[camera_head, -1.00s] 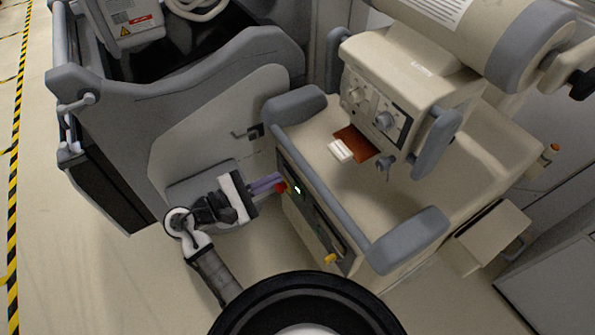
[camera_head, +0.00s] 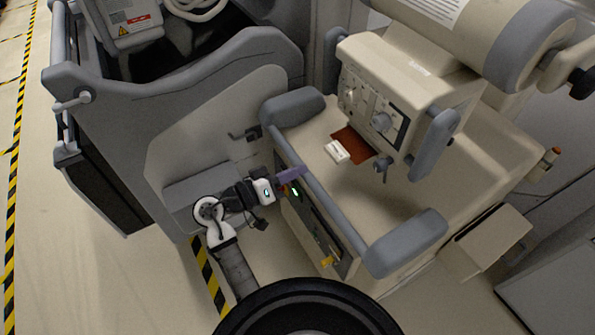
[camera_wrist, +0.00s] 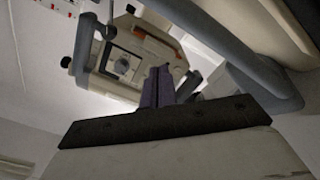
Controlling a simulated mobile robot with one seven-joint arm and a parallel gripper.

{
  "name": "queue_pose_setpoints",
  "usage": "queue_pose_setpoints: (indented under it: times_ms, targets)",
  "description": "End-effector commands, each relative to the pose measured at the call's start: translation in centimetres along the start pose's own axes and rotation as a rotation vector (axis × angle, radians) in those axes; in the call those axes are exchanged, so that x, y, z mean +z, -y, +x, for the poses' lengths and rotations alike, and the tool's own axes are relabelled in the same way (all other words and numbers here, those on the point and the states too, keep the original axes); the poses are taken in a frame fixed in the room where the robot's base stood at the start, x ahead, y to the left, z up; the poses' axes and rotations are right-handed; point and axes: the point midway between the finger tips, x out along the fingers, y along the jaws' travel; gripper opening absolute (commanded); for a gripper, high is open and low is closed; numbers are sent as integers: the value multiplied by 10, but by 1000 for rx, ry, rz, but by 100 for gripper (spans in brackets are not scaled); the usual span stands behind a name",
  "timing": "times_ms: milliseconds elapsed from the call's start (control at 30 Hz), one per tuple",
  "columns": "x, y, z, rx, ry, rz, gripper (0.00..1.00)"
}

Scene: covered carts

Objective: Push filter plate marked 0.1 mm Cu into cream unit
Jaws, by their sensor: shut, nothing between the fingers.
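The cream unit (camera_head: 440,75) stands at the right in the head view, with knobs on its front panel. The filter plate (camera_head: 354,143) is a red-brown sheet with a white end block (camera_head: 337,152). It lies below the unit's front, partly sticking out; its marking is too small to read. My gripper (camera_head: 302,173) has purple fingers, shut and empty. It is at the cart's front-left edge, left of and apart from the plate.
The cream cart top (camera_head: 345,205) is clear around the plate. Grey bumpers (camera_head: 405,240) and a long grey rail edge the cart. A red button and lit switches are on its front panel. A large grey machine (camera_head: 215,110) stands at the left.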

Motion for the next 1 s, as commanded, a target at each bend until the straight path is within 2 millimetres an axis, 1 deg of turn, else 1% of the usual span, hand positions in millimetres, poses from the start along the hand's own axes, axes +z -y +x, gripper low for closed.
queue_pose_setpoints:
  times_ms: [100, 267, 500, 700, 833, 1000]
  targets:
    - [0, 0, 2, 0, 0, 66, 0]
    - [0, -1, 11, 1, 0, 88, 0]
    - [0, -1, 39, 3, 1, 85, 0]
    - [0, -1, 57, 1, 1, 85, 0]
    - [0, -1, 62, 1, 0, 85, 0]
    - [0, 0, 63, 1, -1, 85, 0]
